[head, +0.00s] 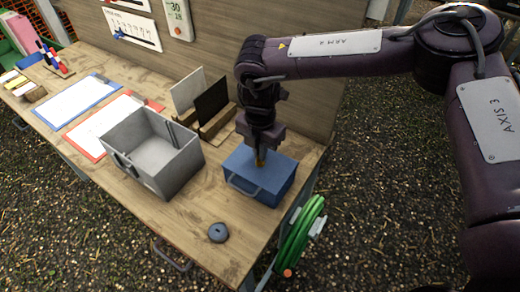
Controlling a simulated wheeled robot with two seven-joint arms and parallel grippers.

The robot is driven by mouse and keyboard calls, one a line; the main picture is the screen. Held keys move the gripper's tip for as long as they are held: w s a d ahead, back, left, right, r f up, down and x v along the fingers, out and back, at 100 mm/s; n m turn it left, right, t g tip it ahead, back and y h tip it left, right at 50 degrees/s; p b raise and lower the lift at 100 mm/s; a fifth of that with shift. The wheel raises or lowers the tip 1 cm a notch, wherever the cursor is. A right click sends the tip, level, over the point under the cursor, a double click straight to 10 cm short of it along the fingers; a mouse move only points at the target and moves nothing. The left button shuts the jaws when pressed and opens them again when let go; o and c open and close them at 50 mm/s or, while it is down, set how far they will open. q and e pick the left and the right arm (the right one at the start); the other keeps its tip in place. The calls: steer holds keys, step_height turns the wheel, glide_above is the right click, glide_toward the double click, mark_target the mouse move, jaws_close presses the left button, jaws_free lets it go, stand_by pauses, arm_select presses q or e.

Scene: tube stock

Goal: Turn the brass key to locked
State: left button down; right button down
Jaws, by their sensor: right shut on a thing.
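A blue box (272,179) with a handle on its front side stands near the right end of the wooden table. My right gripper (260,160) points straight down over the top of the blue box. It is shut on a small brass-coloured piece, the brass key (260,162), at the box's top. The gripper hides most of the key, so I cannot tell which way the key is turned. My left gripper is not in view.
A grey open bin (187,178) stands left of the blue box. Dark and light panels in wooden holders (214,122) stand behind. A dark round object (217,232) lies near the front edge. A green hose reel (298,238) hangs at the table's right end.

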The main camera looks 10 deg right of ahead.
steer(key=shift+n, duration=0.4)
steer(key=n, duration=0.3)
steer(key=shift+n, duration=0.4)
steer(key=n+b, duration=0.1)
steer(key=n, duration=0.8)
steer(key=shift+n+b, duration=0.35)
steer(key=shift+n, duration=1.95)
steer(key=c, duration=1.6)
jaws_free()
steer(key=shift+r, duration=0.1)
